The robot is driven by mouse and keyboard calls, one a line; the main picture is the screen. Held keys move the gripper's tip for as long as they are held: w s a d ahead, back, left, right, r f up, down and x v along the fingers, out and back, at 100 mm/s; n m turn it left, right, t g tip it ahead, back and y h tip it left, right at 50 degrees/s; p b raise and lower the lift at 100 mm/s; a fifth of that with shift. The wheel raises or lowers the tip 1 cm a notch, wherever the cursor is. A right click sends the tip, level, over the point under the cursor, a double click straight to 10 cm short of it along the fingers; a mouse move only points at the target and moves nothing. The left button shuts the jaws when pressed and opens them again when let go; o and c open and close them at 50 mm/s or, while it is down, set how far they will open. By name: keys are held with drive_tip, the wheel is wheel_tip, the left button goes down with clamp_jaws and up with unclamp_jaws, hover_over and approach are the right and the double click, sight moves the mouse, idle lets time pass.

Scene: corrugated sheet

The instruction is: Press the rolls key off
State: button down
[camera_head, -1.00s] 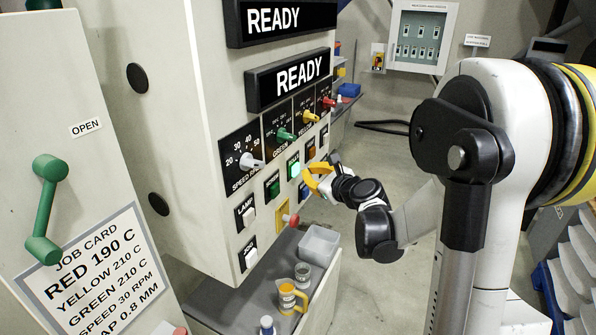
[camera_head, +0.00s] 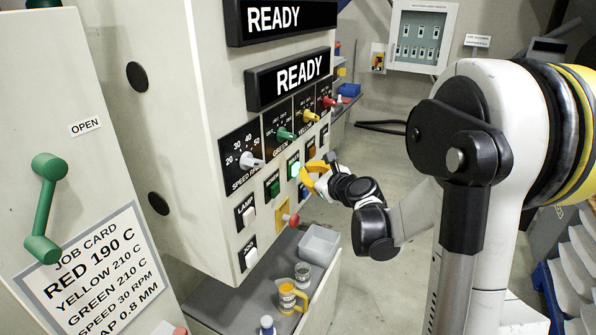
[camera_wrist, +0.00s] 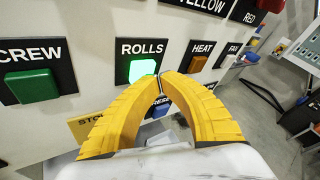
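The rolls key is a brightly lit green button (camera_wrist: 142,70) under the ROLLS label in the wrist view. It also shows lit on the panel in the head view (camera_head: 294,170). My gripper (camera_wrist: 160,77) has two curved yellow fingers with their tips together and nothing seen between them. The tips overlap the lower right edge of the rolls key in the wrist view; I cannot tell whether they touch it. In the head view my gripper (camera_head: 304,168) is close in front of the panel, just right of the key.
The dark green screw key (camera_wrist: 30,86) is left of the rolls key, and the orange heat key (camera_wrist: 198,63) is right. A blue key (camera_wrist: 161,109) is partly hidden below. A red knob (camera_head: 290,219) on a yellow plate juts out lower down. A grey bin (camera_head: 319,245) stands below.

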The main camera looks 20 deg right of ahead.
drive_tip(key=shift+w+a, duration=0.2)
drive_tip(key=shift+w, duration=0.05)
idle(0.6)
drive_tip(key=shift+s+d, duration=0.5)
drive_tip(key=shift+s, duration=0.15)
drive_tip(key=s+d, duration=0.3)
drive_tip(key=s, duration=0.1)
drive_tip(key=shift+s+d+b, duration=0.35)
drive_tip(key=shift+b, duration=0.05)
drive_tip(key=shift+a, duration=0.1)
idle(0.4)
